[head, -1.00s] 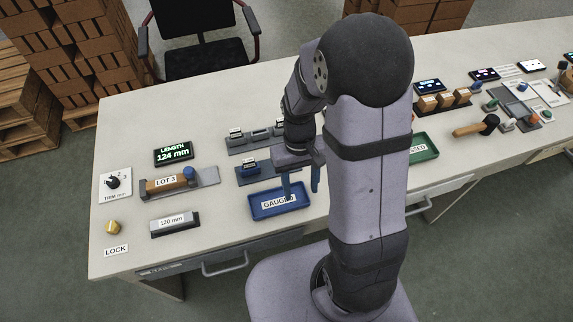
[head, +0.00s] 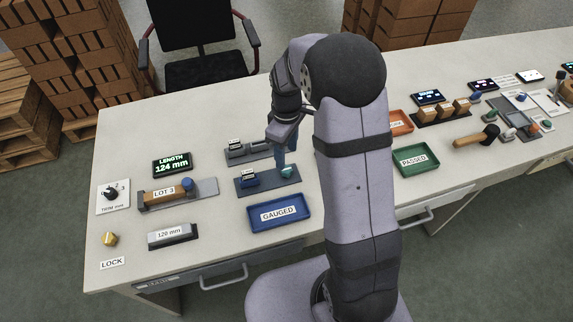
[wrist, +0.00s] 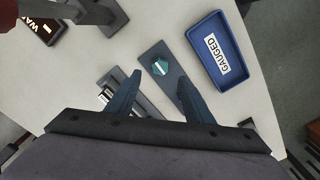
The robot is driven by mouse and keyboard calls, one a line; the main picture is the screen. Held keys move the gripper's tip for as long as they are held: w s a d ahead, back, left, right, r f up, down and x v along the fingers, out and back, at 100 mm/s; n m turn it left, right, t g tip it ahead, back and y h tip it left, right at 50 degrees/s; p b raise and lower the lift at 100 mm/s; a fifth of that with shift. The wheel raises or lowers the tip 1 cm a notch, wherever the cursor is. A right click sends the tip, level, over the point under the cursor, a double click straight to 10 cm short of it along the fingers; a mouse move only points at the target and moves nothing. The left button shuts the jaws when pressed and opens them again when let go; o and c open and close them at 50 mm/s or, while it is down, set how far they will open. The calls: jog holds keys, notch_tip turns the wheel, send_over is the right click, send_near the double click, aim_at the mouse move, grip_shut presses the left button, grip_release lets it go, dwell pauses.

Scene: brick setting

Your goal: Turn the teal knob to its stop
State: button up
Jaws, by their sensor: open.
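The teal knob (head: 288,171) sits at the right end of a dark grey plate (head: 262,184) on the bench, behind the blue GAUGED tray. In the wrist view the teal knob (wrist: 160,66) shows ahead of the fingertips, between their lines. My gripper (head: 282,160) points down close to the knob. In the wrist view my gripper (wrist: 158,85) has its fingers well apart with nothing between them. I cannot tell its exact height above the plate.
The blue GAUGED tray (head: 279,212) stands just in front of the plate. A second grey fixture (head: 245,150) lies behind. The LOT 3 fixture (head: 180,194) stands to the left. Clear bench lies between them.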

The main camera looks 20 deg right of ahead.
aim_at(286, 169)
jog(key=shift+f+p, duration=0.5)
jog(key=shift+f, duration=2.9)
jog(key=c, duration=1)
